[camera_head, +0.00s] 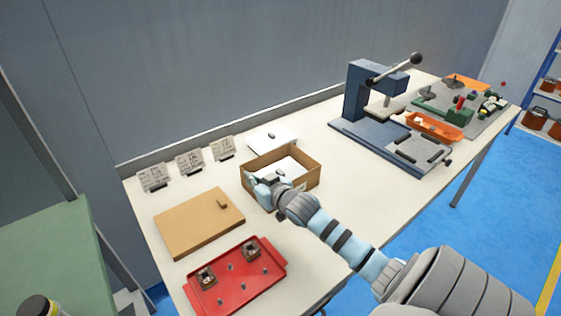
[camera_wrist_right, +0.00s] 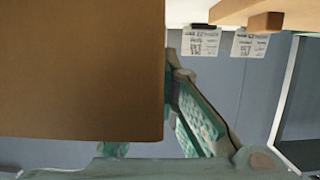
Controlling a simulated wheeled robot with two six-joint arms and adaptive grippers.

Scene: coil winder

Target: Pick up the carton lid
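The carton lid (camera_head: 198,225) is a flat tan board with a small wooden handle, lying on the table left of the open carton (camera_head: 307,178). Its edge and handle also show at the top right of the right wrist view (camera_wrist_right: 290,12). My right gripper (camera_head: 262,191) is at the carton's near left side, apart from the lid. In the wrist view a brown carton panel (camera_wrist_right: 80,70) fills the left and hides much of one finger; the other finger (camera_wrist_right: 195,110) leans inward beside the panel's edge. Whether it grips the panel is unclear. My left gripper is out of view.
A white plate with a dark knob (camera_head: 272,136) lies behind the carton; a similar white piece is inside it. A red tray (camera_head: 235,279) lies in front of the lid. Label cards (camera_head: 190,162) stand behind. A blue press (camera_head: 362,105) stands to the right.

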